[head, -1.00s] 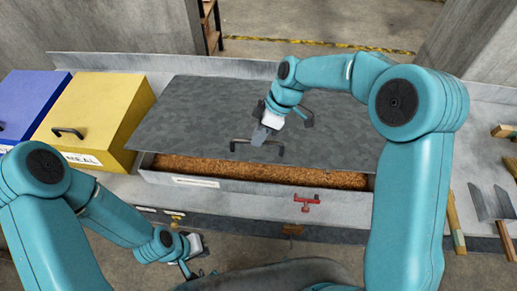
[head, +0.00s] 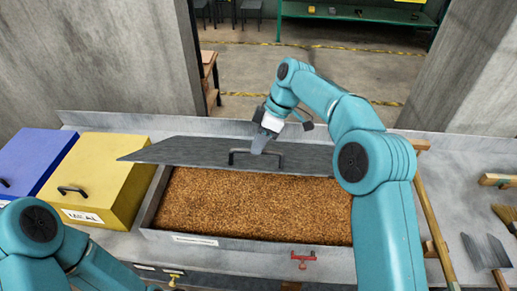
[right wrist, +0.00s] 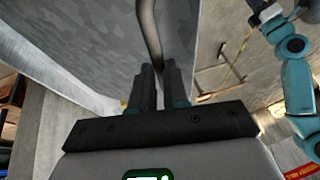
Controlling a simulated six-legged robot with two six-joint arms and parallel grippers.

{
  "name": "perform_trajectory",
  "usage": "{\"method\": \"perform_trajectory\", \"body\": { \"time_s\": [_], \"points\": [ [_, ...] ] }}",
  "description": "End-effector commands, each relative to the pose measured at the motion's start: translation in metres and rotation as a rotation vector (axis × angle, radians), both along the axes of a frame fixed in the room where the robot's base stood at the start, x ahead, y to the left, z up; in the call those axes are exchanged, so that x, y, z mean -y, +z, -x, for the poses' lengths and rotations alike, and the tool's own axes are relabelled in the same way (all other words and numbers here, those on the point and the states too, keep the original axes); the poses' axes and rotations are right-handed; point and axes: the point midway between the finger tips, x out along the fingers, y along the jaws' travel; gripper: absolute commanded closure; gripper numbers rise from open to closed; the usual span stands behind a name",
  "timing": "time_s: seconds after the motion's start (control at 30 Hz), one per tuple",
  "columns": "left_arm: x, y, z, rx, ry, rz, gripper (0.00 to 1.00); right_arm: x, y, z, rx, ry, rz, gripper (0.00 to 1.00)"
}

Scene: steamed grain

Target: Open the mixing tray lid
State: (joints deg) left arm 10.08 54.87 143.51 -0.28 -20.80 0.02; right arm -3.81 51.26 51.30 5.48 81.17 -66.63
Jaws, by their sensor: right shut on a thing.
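The mixing tray lid (head: 210,152) is a grey sheet, raised at its front edge and tilted up over the back of the tray. The tray (head: 185,238) is open at the front and full of brown grain (head: 250,205). My right gripper (head: 262,140) is shut on the dark lid handle (head: 282,160). In the right wrist view the handle (right wrist: 150,35) runs between the fingers (right wrist: 162,88). My left arm is at the lower left of the head view, its gripper out of that frame. My left gripper (right wrist: 268,10) shows small in the right wrist view, its jaws unclear.
A yellow bin (head: 100,170) and a blue bin (head: 35,160) stand left of the tray. A red clamp-like piece (head: 303,258) is at the tray's front. A brush (head: 505,215) and scrapers (head: 485,250) lie at the right. A concrete pillar (head: 110,65) stands behind.

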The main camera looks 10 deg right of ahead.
Motion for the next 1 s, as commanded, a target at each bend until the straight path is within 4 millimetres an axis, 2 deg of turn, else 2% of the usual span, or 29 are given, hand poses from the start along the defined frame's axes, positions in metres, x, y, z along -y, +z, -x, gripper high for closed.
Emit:
{"method": "perform_trajectory", "body": {
  "time_s": [0.03,0.33,0.37,0.43,1.0],
  "points": [
    [0.0000,-0.0014,0.0000,0.000,0.000,0.000,1.00,0.0061,-0.0067,-0.0067,0.020,-0.013,0.012,1.00],
    [0.0000,-0.0016,-0.0001,0.000,0.000,0.000,1.00,0.0060,-0.0072,-0.0064,0.018,-0.012,0.012,1.00],
    [0.0000,-0.0016,-0.0001,0.000,0.000,0.000,1.00,0.0059,-0.0073,-0.0064,0.018,-0.012,0.012,0.82],
    [0.0001,-0.0016,0.0001,0.000,0.000,0.000,1.00,0.0059,-0.0074,-0.0064,0.018,-0.012,0.012,0.60],
    [0.0000,-0.0006,-0.0001,0.000,0.000,0.000,1.00,0.0046,-0.0038,-0.0063,0.021,-0.011,0.010,0.60]
  ]
}}
